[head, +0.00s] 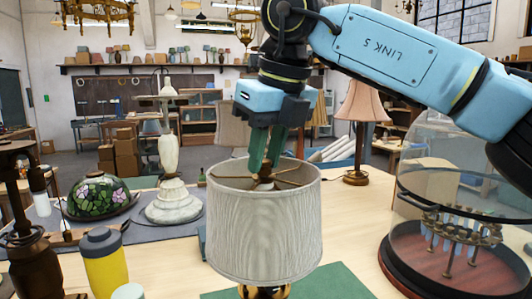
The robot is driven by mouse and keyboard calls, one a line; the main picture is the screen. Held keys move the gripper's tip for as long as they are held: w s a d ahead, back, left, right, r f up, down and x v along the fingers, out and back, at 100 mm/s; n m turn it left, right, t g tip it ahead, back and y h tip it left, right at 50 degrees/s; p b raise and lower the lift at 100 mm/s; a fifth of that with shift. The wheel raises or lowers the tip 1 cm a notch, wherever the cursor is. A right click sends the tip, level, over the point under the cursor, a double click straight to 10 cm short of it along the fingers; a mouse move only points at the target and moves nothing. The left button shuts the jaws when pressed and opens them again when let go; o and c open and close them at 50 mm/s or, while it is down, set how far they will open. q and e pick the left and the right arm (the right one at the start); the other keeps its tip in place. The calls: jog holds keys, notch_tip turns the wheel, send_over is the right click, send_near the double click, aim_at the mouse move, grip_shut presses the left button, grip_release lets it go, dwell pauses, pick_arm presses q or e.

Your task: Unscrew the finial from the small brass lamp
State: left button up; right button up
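My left gripper is not in view.
A glass dome (455,185) over a small chandelier stands at the right. A yellow bottle (105,265), a stained-glass shade (98,194) and a white stone lamp (170,165) stand at the left. A pink-shaded lamp (365,102) stands behind. Bare tabletop shows right of the lamp.

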jog(key=shift+c, duration=1.4)
jog(key=n+p, duration=0.2)
jog(key=n+g+p, duration=0.1)
jog(key=n+p, duration=0.1)
jog(key=p, duration=0.1)
jog(key=n+y+p, duration=0.1)
jog(key=n+p, duration=0.1)
jog(key=n, duration=0.1)
jog(key=shift+w+d+r+g, duration=0.1)
jog(key=shift+r+g, duration=0.2)
jog(key=shift+g, duration=0.1)
jog(key=shift+f+n+p, duration=0.1)
jog(key=shift+n+p, duration=0.3)
jog(key=shift+p, duration=0.05)
jog(key=shift+f, duration=0.2)
jog(key=n+p, duration=0.2)
jog(key=n+g+p, duration=0.1)
jog(key=n+p, duration=0.1)
jog(key=p, duration=0.1)
jog(key=n+g+p, duration=0.1)
jog(key=n+p, duration=0.1)
jog(key=n, duration=0.1)
jog(key=shift+w+r+p, duration=0.15)
jog(key=shift+r+p, duration=0.15)
jog(key=shift+p, duration=0.05)
jog(key=shift+f+n, duration=0.1)
jog(key=shift+n, duration=0.3)
jog(key=shift+f+n+g, duration=0.15)
jog(key=shift+n+g, duration=0.15)
